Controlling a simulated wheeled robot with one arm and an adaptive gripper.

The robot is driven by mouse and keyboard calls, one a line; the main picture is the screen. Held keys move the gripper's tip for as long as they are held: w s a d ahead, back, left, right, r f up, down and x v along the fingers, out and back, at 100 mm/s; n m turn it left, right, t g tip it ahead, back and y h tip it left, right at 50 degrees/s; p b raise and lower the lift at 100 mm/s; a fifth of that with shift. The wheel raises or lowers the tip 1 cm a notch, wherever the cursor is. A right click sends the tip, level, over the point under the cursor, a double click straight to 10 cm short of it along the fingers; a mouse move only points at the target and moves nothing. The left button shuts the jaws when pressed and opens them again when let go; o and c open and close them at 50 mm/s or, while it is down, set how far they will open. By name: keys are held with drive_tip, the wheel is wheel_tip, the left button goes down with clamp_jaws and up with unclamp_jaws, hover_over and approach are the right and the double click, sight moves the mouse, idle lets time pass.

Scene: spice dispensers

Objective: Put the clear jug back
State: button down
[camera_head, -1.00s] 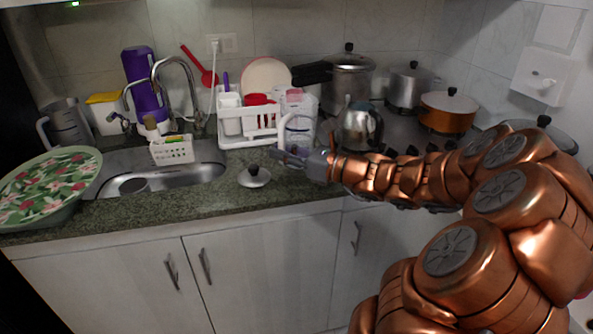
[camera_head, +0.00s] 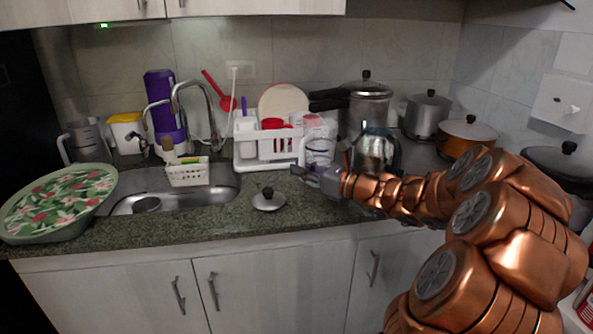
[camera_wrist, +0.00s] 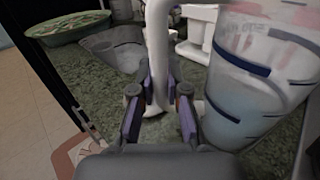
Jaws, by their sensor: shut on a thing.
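The clear jug (camera_head: 320,150) is upright in front of the dish rack's right end. In the wrist view its see-through body (camera_wrist: 255,85) with blue markings fills the right side. Its white handle (camera_wrist: 157,45) stands between the finger pads. My gripper (camera_head: 303,170) is shut on that handle, and it also shows in the wrist view (camera_wrist: 158,100). I cannot tell whether the jug's base touches the counter.
The granite counter (camera_head: 230,232) is clear at the front. A small lid (camera_head: 268,200) lies left of my gripper. The white dish rack (camera_head: 250,155) stands behind, the steel kettle (camera_head: 374,152) to the right. The sink (camera_head: 215,190), a floral basin (camera_head: 60,200) and a grey jug (camera_head: 87,140) are left.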

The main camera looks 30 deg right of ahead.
drive_tip(key=shift+w+d+f+p, duration=0.1)
drive_tip(key=shift+w+d+f, duration=0.45)
drive_tip(key=shift+w, duration=0.55)
drive_tip(key=shift+w+d+f+p, duration=0.1)
drive_tip(key=shift+w+d+f, duration=0.2)
drive_tip(key=shift+w+f, duration=0.65)
drive_tip(key=shift+w+d+f+p, duration=0.1)
drive_tip(key=shift+w+d+f, duration=0.35)
drive_tip(key=shift+w, duration=0.8)
drive_tip(key=shift+f, duration=0.15)
drive_tip(key=c, duration=1.2)
unclamp_jaws()
drive_tip(key=shift+f, duration=0.1)
